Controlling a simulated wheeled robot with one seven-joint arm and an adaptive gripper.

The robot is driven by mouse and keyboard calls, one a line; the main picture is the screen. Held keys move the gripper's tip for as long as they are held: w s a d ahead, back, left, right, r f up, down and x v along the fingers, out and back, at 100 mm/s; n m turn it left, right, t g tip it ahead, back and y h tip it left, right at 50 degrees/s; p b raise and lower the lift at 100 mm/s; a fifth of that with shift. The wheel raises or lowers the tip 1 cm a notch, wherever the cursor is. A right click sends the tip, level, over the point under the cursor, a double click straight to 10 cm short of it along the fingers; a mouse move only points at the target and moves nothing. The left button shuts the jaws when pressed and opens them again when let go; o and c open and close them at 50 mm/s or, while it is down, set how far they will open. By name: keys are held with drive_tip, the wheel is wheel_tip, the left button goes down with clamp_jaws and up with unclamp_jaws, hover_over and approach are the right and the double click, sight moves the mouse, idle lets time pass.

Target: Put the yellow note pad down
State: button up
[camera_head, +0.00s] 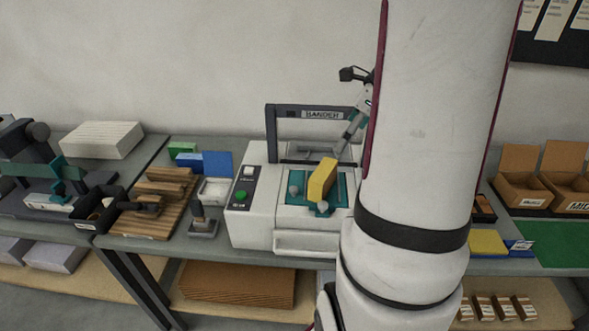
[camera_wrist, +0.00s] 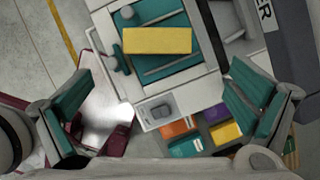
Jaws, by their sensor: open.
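The yellow note pad (camera_head: 322,179) stands on edge, slightly tilted, at the teal bed (camera_head: 295,187) of the white bander machine (camera_head: 258,215). In the wrist view the pad (camera_wrist: 157,40) is a yellow bar across the teal bed with its grey rails. My gripper (camera_wrist: 158,78) is open, its two teal fingers wide apart, with nothing between them. The pad lies beyond the fingertips, apart from them.
A dark arch labelled BANDER (camera_head: 320,115) rises over the machine. A wooden rack (camera_head: 155,200) and blue and green blocks stand to the left. Another yellow pad (camera_head: 488,242) lies right of my arm, near a green mat (camera_head: 550,244) and cardboard bins (camera_head: 525,190).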

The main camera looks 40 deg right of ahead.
sight(324, 170)
drive_tip(key=x, duration=0.8)
drive_tip(key=shift+p+x, duration=0.4)
drive_tip(key=shift+x, duration=2.3)
drive_tip(key=shift+s+a, duration=0.15)
drive_tip(key=shift+r, duration=0.1)
drive_tip(key=c, duration=1.1)
